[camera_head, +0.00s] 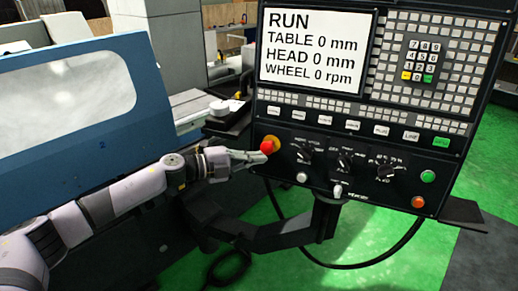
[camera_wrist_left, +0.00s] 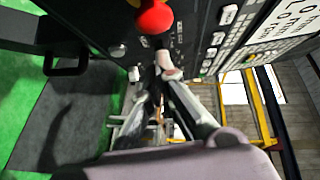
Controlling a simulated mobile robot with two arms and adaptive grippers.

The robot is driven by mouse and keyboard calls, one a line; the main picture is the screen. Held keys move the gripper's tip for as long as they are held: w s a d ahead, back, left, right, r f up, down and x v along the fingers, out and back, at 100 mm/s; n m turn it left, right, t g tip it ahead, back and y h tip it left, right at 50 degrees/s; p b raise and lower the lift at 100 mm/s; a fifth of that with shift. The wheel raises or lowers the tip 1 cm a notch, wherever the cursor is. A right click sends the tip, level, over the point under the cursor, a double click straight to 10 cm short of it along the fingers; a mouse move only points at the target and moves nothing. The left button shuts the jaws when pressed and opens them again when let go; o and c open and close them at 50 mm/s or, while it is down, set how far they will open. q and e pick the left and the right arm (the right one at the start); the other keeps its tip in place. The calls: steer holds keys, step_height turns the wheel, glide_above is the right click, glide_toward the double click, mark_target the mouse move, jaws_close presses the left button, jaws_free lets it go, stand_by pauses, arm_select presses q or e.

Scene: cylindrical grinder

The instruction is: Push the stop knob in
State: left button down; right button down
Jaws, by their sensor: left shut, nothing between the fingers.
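The red stop knob (camera_head: 267,147) sits on an orange-yellow base at the lower left of the black control panel (camera_head: 300,118). In the left wrist view the red knob (camera_wrist_left: 154,17) is at the top, just beyond the fingertips. My left gripper (camera_head: 258,157) comes in from the left, shut and empty, its tips right by the knob. In the left wrist view its closed fingers (camera_wrist_left: 166,66) point at the panel below the knob in the picture. I cannot tell whether they touch the knob. My right gripper is not in view.
The panel screen (camera_head: 315,47) reads RUN, with table, head and wheel at 0. Dials (camera_head: 345,160), a green button (camera_head: 428,176) and an orange button (camera_head: 418,202) lie to the right. A blue machine door (camera_head: 70,125) stands left. Below are the panel's support arm and green floor.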

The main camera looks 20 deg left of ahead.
mark_target(269, 151)
arm_select(q)
steer(key=shift+w+f, duration=0.2)
steer(key=shift+w, duration=0.4)
steer(key=shift+w+f, duration=0.15)
steer(key=shift+w, duration=0.45)
steer(key=shift+w+f, duration=0.1)
steer(key=shift+w, duration=0.75)
steer(key=shift+a, duration=0.1)
